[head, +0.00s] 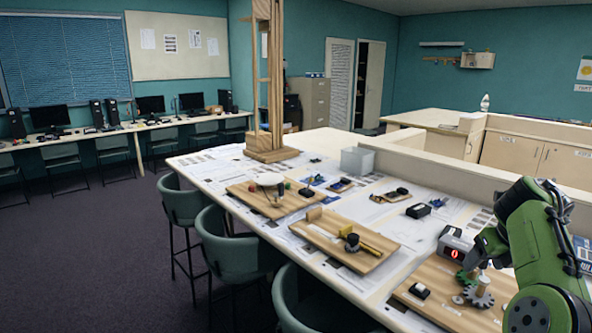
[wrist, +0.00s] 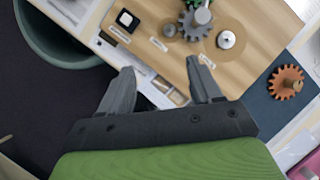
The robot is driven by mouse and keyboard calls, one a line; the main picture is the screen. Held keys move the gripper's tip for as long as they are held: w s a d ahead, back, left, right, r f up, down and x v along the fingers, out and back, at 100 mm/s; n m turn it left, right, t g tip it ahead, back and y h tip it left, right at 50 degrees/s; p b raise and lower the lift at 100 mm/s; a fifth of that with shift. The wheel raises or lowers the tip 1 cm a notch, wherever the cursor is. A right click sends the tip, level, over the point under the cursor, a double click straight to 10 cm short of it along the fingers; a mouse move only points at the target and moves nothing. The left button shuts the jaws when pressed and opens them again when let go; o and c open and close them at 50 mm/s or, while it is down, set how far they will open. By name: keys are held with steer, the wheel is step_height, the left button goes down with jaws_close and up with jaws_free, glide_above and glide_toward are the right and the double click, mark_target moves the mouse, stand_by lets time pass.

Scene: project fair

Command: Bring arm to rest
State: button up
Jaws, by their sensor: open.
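My arm (head: 532,236) is green with dark joints and reaches in from the right side of the head view. In the wrist view, my gripper (wrist: 162,88) is open, with two grey fingers apart and nothing between them. It is above the front edge of a wooden gear board (wrist: 250,30). In the head view, the gear board (head: 432,310) carries grey and green gears and a black-topped switch block (head: 419,291). The gripper's fingertips in the head view are hard to make out among the gears.
A display box with a red digit (head: 454,252) stands behind the gears. More wooden boards (head: 335,240) lie left along the table (head: 350,283). A tall wooden tower (head: 268,80) stands at its far end. Chairs (head: 235,245) line the near side. An orange gear (wrist: 286,82) lies right of the board.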

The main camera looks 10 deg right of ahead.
steer(key=s+a+r+n+h+p, duration=0.15)
steer(key=a+r+n, duration=0.25)
steer(key=a+n, duration=0.6)
steer(key=s+a+r+n+h, duration=0.1)
steer(key=s+a+r+n, duration=0.15)
steer(key=a+n, duration=0.75)
steer(key=s+a+f+n+y+p, duration=0.1)
steer(key=s+a+f+n+y, duration=0.1)
steer(key=s+a+n, duration=0.5)
steer(key=s+a+f+n+y+p, duration=0.1)
steer(key=s+a+f+n+y, duration=0.1)
steer(key=s+a+f+n, duration=0.3)
steer(key=s+a+n, duration=0.3)
steer(key=s+n, duration=0.3)
steer(key=s, duration=0.1)
steer(key=shift+f+t, duration=0.15)
steer(key=shift+t, duration=0.15)
steer(key=shift+d, duration=0.1)
steer(key=shift+c, duration=0.5)
